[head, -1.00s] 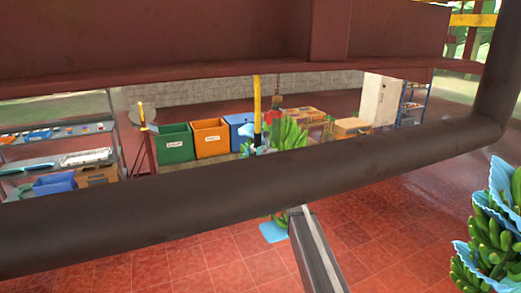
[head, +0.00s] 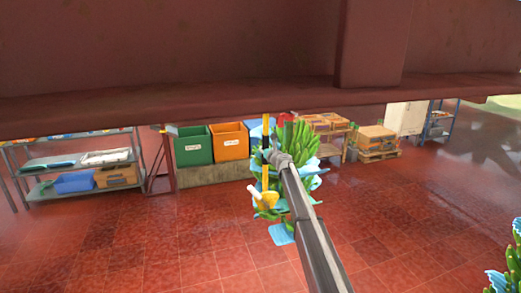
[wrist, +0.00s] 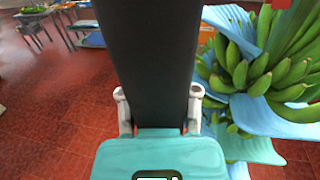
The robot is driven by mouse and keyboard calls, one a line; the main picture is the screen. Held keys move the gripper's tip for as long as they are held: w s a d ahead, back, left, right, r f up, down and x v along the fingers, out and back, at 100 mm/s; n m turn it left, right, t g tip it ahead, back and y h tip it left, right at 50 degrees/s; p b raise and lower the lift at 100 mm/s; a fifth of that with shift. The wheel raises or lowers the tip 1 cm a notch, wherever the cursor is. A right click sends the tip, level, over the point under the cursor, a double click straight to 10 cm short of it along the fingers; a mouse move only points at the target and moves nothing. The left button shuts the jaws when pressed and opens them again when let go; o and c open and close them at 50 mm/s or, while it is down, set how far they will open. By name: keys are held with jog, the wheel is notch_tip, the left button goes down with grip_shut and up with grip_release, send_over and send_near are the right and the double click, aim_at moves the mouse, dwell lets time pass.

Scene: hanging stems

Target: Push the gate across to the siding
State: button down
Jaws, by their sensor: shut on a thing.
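A thin yellow rod with a black section (head: 265,150) hangs below the dark red overhead beam (head: 200,70) in the head view. I cannot see what it joins above, and no part in view is clearly the gate. My gripper (head: 273,157) is at the black section, at the end of my grey arm. In the wrist view a broad dark bar (wrist: 155,60) runs between the fingers of my gripper (wrist: 158,112), which is shut on it. A hanging banana stem (head: 303,145) with blue sheets is close behind the rod; it also fills the right of the wrist view (wrist: 255,70).
Another stem (head: 498,268) shows at the lower right. Behind stand a grey shelf (head: 90,160), a green bin (head: 193,146), an orange bin (head: 230,141) and crates on pallets (head: 377,140). The red tiled floor (head: 150,240) is open at left and right.

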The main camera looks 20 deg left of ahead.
jog(key=shift+w+d, duration=0.25)
jog(key=shift+d, duration=0.1)
jog(key=shift+c, duration=1.4)
grip_release()
jog(key=shift+w+f, duration=0.1)
jog(key=shift+w, duration=0.05)
jog(key=shift+o, duration=0.4)
jog(key=shift+a, duration=0.1)
jog(key=shift+v, duration=0.85)
jog(key=v, duration=1)
jog(key=shift+s, duration=0.2)
